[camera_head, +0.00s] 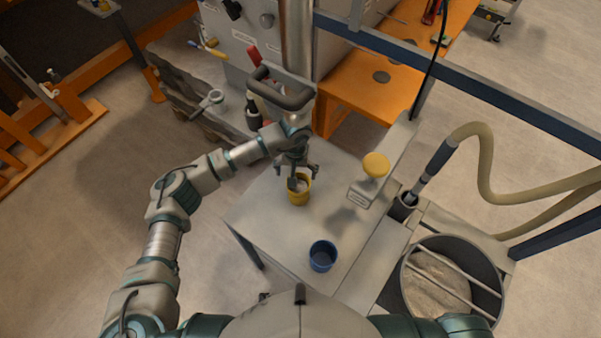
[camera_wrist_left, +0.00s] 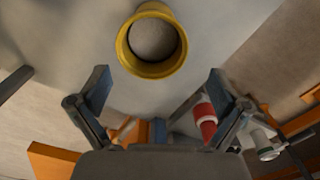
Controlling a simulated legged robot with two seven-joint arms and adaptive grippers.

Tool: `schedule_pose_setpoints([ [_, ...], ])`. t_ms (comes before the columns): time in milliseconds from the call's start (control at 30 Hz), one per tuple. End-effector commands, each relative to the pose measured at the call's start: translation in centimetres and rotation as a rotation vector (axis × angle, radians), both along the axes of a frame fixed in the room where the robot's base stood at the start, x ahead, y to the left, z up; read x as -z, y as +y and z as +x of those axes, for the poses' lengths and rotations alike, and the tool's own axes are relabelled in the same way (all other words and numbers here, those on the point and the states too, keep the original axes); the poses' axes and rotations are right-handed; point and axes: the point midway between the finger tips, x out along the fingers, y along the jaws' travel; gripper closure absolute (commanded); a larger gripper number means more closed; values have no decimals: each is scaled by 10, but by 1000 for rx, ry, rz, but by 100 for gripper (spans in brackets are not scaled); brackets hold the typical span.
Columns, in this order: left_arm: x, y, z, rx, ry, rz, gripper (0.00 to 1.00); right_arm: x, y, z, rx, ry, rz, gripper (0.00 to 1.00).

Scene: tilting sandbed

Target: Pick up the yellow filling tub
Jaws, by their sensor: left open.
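The yellow filling tub (camera_head: 301,197) stands upright on the grey table in the head view, with a pale inside or filling showing. It also shows in the left wrist view (camera_wrist_left: 152,69) near the top, seen into its round mouth. My left gripper (camera_head: 296,175) is open and empty at the tub, partly covering its back rim in the head view. In the left wrist view the two fingers of my left gripper (camera_wrist_left: 158,78) are spread wide, with the tub beyond and above them in the picture. Contact cannot be told. My right gripper is not in view.
A blue cup (camera_head: 322,257) stands nearer on the grey table (camera_head: 262,215). A yellow mushroom-shaped knob (camera_head: 376,165) stands right of the tub. A dark curved handle (camera_head: 281,92) and a metal column (camera_head: 297,40) are behind the gripper. A sand bucket (camera_head: 437,288) sits lower right.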

Motion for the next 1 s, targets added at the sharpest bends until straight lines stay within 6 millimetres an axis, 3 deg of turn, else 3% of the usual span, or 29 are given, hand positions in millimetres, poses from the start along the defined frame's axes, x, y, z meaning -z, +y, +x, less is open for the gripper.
schedule_pose_setpoints([
  [167, 6, -11, -8, 20, 1, -9, 0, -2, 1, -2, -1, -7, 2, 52],
  [433, 42, -14, -8, 17, 8, -6, 0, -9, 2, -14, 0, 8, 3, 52],
  [600, 67, -14, -10, 17, 6, -6, 0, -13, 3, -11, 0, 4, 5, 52],
  [900, 74, -12, -9, 17, 2, -9, 0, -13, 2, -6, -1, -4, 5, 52],
  [1000, 74, -12, -9, 17, 3, -9, 23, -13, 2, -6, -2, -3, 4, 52],
])
